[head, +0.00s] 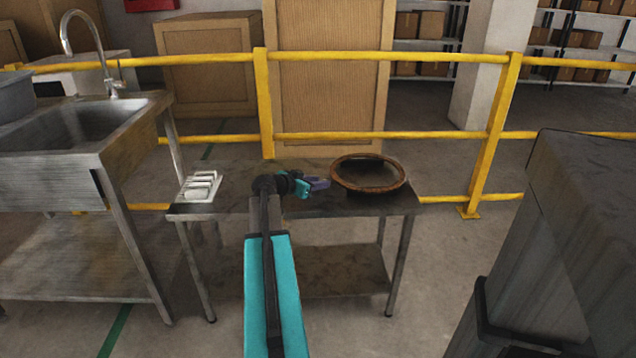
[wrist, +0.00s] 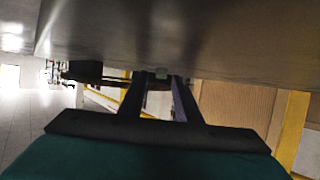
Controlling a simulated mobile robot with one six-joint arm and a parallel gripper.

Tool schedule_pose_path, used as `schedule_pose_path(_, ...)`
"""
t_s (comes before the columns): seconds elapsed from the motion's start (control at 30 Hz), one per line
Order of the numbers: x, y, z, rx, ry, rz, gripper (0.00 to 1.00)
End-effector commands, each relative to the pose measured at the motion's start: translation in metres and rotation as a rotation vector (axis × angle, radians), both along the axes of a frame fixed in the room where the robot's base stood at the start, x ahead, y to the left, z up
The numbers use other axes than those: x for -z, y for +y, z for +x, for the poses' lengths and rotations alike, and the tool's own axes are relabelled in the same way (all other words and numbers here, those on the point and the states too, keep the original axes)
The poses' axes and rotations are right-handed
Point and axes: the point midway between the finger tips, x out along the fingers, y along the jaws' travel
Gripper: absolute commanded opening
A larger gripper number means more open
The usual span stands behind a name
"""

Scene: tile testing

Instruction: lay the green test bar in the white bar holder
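The white bar holder (head: 200,186) stands at the left end of the metal table, with several raised pale ridges. My gripper (head: 318,184) is low over the middle of the table, pointing right, well to the right of the holder. In the wrist view its two dark fingers (wrist: 159,78) stand apart. I cannot make out the bar in the head view.
A round brown-rimmed bowl or basket (head: 368,174) stands on the metal table (head: 240,213) just right of my gripper. A steel sink (head: 70,125) is at the left. A yellow railing (head: 390,136) runs behind the table. The tabletop between holder and gripper looks clear.

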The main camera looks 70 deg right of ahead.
Motion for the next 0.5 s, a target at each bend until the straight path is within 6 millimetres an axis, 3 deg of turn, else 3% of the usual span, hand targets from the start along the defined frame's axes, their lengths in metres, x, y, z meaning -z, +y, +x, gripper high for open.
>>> schedule_pose_path(0.33,-0.004,0.0,0.0,0.0,0.0,0.0,0.3)
schedule_pose_path(0.5,-0.01,0.017,0.006,0.0,0.0,0.0,0.3)
